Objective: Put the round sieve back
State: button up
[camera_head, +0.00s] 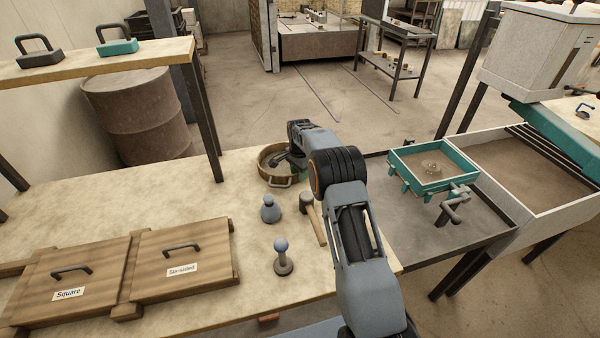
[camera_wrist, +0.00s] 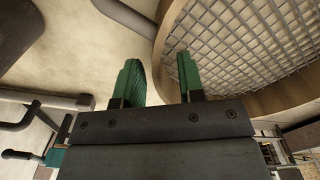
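The round sieve (camera_head: 264,172) has a brown wooden rim and a handle at its near side; in the head view it is on the pale worktable, partly hidden by my arm. In the wrist view its rim and wire mesh (camera_wrist: 245,45) fill the upper right. My gripper (camera_wrist: 160,78) has its green fingers apart with a clear gap. The right finger overlaps the edge of the rim; I cannot tell if it touches. In the head view my gripper (camera_head: 298,172) is at the sieve's right side, mostly hidden by my wrist.
A grey-blue bottle-shaped tool (camera_head: 270,210), a mallet (camera_head: 313,218) and a knobbed tool (camera_head: 283,258) stand or lie near the sieve. Wooden boxes (camera_head: 185,260) are at left. A shelf (camera_head: 100,65) rises behind left. A teal square frame (camera_head: 432,167) is on the grey table at right.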

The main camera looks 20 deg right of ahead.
jog(key=s+a+r+n, duration=0.1)
jog(key=s+r+n, duration=0.15)
jog(key=r, duration=0.65)
jog(key=s+r+n, duration=0.1)
jog(key=s+r, duration=0.3)
jog(key=r, duration=0.6)
jog(key=s+a+r+n+t, duration=0.2)
jog(key=s+r+n, duration=0.15)
jog(key=s, duration=0.65)
jog(key=s+f+n, duration=0.3)
jog(key=s, duration=0.6)
jog(key=s+f+n+t, duration=0.1)
jog(key=s+f+n, duration=0.2)
jog(key=s, duration=0.7)
jog(key=shift+a+t, duration=0.3)
